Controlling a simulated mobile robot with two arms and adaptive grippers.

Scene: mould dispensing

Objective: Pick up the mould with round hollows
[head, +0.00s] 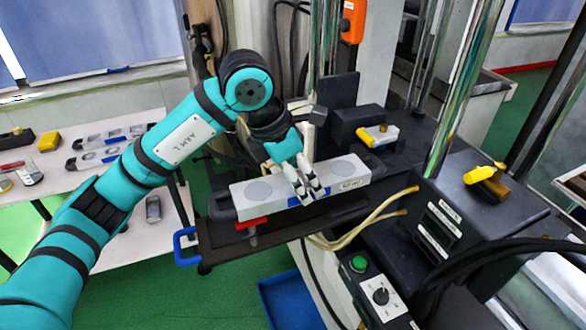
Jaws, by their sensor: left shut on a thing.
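The mould (258,194) is a long pale grey bar with round shapes on its top face and a blue patch on its front side. It lies across the dark platform of the machine. My left gripper (310,192) reaches down over the middle of the bar and is shut on it, with the fingers against its front side. The gripper hides part of the mould's top. I cannot tell whether the mould is lifted off the platform. My right gripper is not in view.
Other grey moulds (92,158) lie on the white table at left. A machine post (462,85) stands right of the platform. Yellowish hoses (372,220) and a control box (380,292) are in front. A blue bin (290,300) stands on the green floor.

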